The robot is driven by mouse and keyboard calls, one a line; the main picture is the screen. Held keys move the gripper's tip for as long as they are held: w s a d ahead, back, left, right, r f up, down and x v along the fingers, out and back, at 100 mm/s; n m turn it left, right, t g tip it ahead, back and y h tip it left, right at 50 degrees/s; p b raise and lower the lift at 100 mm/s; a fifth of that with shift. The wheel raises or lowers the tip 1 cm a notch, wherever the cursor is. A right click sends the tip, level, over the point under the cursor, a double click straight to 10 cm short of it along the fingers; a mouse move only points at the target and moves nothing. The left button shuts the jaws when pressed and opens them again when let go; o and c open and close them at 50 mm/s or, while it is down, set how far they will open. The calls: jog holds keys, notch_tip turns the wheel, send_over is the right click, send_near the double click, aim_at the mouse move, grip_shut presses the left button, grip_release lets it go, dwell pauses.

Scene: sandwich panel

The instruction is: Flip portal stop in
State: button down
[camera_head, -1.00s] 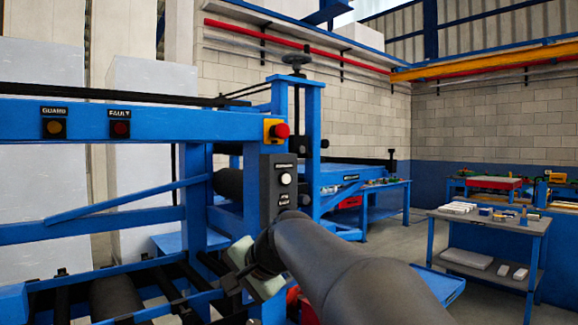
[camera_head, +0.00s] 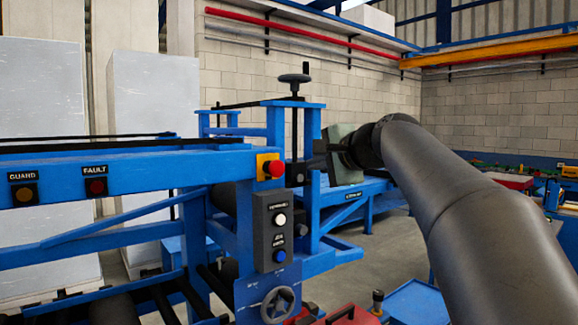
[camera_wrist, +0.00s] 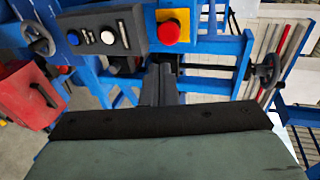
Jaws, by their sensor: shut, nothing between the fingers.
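No part in view carries a readable "portal stop" label. A red mushroom button on a yellow plate (camera_head: 271,168) sits on the blue machine frame. It also shows in the wrist view (camera_wrist: 169,32). Below it hangs a dark control box (camera_head: 262,232) with a white and a blue button. My gripper (camera_head: 318,158) is beside the blue upright, right of the red button, and seems apart from it. In the wrist view its dark fingers (camera_wrist: 161,82) are together and empty, pointing towards the machine below the red button in the picture.
A dark handwheel (camera_head: 294,79) tops the upright, and a grey handwheel (camera_head: 277,305) sits low on a blue plate. GUARD (camera_head: 23,192) and FAULT (camera_head: 96,187) lamps are on the left beam. A blue table (camera_head: 370,190) stands behind my gripper.

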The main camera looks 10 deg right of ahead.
aim_at(279, 170)
jog(key=p+x, duration=0.1)
jog(key=x, duration=0.3)
jog(key=p+x, duration=0.2)
jog(key=x, duration=0.3)
jog(key=r+p+x, duration=0.1)
jog(key=p+x, duration=0.1)
jog(key=x, duration=0.3)
jog(key=shift+w, duration=0.1)
jog(key=shift+d+p, duration=0.1)
jog(key=shift+p, duration=0.2)
